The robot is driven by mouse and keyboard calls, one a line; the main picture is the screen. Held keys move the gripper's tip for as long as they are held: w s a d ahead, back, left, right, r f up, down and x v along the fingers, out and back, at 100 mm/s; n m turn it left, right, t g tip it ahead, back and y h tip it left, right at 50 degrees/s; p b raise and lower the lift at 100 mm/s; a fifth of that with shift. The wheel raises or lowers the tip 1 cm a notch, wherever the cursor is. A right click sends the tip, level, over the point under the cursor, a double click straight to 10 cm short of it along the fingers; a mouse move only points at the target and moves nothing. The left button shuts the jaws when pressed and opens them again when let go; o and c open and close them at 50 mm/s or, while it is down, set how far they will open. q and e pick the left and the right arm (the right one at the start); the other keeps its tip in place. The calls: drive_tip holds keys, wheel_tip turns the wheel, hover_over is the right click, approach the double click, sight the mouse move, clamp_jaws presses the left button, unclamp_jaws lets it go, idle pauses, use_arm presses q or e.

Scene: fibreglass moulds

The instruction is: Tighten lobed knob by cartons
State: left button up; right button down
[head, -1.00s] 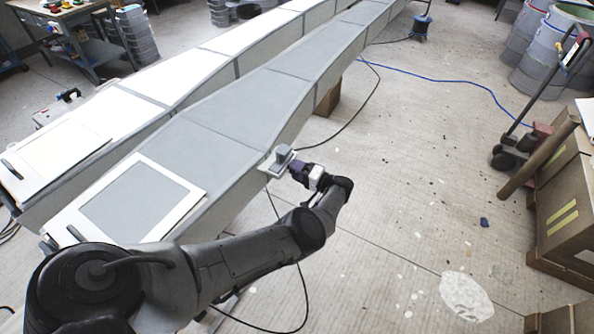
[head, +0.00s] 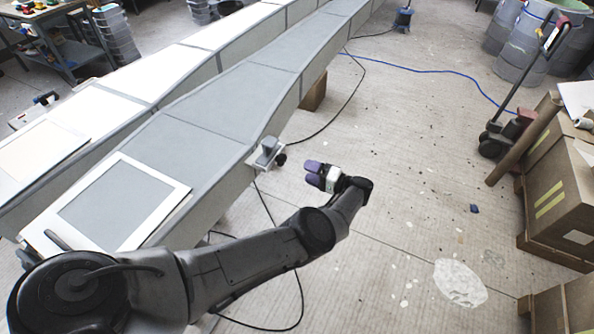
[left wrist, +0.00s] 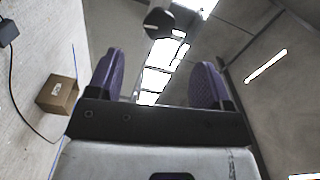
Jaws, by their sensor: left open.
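A small dark lobed knob (head: 281,160) sits on the right side of a grey clamp bracket (head: 265,153) at the near mould's edge. In the left wrist view the knob (left wrist: 158,22) appears ahead, roughly centred between the fingers. My left gripper (head: 312,173) has purple fingertips and is open and empty, to the right of the knob with a clear gap. In the left wrist view its two purple fingers (left wrist: 157,76) stand wide apart. My right gripper is not in view.
The long grey mould (head: 235,105) runs diagonally beside a white one (head: 125,108). Cardboard cartons (head: 555,195) and a hand truck (head: 497,140) stand at the right. A carton (left wrist: 58,95) shows in the left wrist view.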

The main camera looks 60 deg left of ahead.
use_arm(q)
drive_tip(key=shift+b+v, duration=0.75)
drive_tip(key=shift+v, duration=1.35)
